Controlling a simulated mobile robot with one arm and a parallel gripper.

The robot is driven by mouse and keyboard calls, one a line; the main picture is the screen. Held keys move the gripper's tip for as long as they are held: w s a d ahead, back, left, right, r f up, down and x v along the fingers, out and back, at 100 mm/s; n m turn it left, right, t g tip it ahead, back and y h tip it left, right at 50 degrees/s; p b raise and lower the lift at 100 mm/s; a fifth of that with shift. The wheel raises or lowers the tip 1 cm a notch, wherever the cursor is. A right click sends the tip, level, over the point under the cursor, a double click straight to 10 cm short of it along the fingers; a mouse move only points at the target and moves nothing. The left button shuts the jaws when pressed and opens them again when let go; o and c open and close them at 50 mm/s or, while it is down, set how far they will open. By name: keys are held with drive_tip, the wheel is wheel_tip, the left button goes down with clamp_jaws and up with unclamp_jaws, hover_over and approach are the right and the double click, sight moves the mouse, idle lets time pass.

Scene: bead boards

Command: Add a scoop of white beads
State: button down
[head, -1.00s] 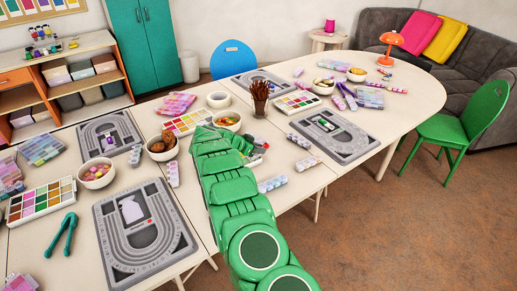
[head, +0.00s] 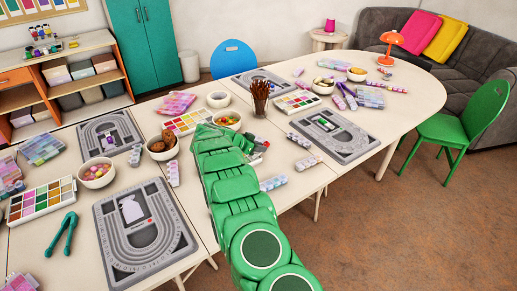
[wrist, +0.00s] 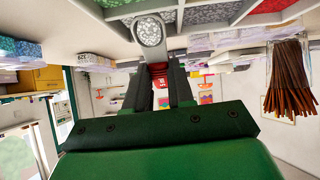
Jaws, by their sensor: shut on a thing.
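My gripper (wrist: 160,90) is shut on the red handle of a scoop (wrist: 149,32). The scoop's round bowl is at the top of the wrist view, which is upside down. The bowl looks filled with speckled pale grey-white material, perhaps beads. A tray compartment of white-grey beads (wrist: 208,14) lies beside it, with red and green compartments next to it. I cannot tell whether the scoop touches the tray.
A cup of brown sticks (head: 260,100) stands just beyond my arm; the sticks also show in the wrist view (wrist: 288,85). Grey bead boards (head: 335,133) lie on the right and front left (head: 145,245).

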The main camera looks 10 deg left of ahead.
drive_tip(key=w+d+r+n+t+y, duration=0.1)
drive_tip(key=d+r+n, duration=0.1)
drive_tip(key=d+r, duration=0.75)
drive_tip(key=w+d+r+n+t+y, duration=0.15)
drive_tip(key=d+r, duration=0.45)
drive_tip(key=r, duration=0.6)
drive_tip(key=s+d+r+n+y, duration=0.2)
drive_tip(key=s+d+r, duration=0.45)
drive_tip(key=d, duration=0.25)
drive_tip(key=w+a+f+m+h, duration=0.2)
drive_tip(key=w+a+f, duration=0.5)
drive_tip(key=a, duration=0.2)
drive_tip(key=s+a+f+m, duration=0.1)
drive_tip(key=a+f, duration=0.4)
drive_tip(key=f, duration=0.2)
drive_tip(key=s+a+f+m+g+h, duration=0.1)
drive_tip(key=a+f, duration=0.4)
drive_tip(key=f, duration=0.1)
drive_tip(key=a+f+m+g+h, duration=0.1)
drive_tip(key=a+f, duration=0.4)
drive_tip(key=f, duration=0.2)
drive_tip(key=shift+s+f+g+h, duration=0.25)
drive_tip(key=shift+s+f, duration=0.05)
drive_tip(key=shift+s, duration=0.1)
drive_tip(key=shift+s+a+f+m, duration=0.2)
drive_tip(key=shift+a+f+m, duration=0.15)
drive_tip(key=shift+f, duration=0.05)
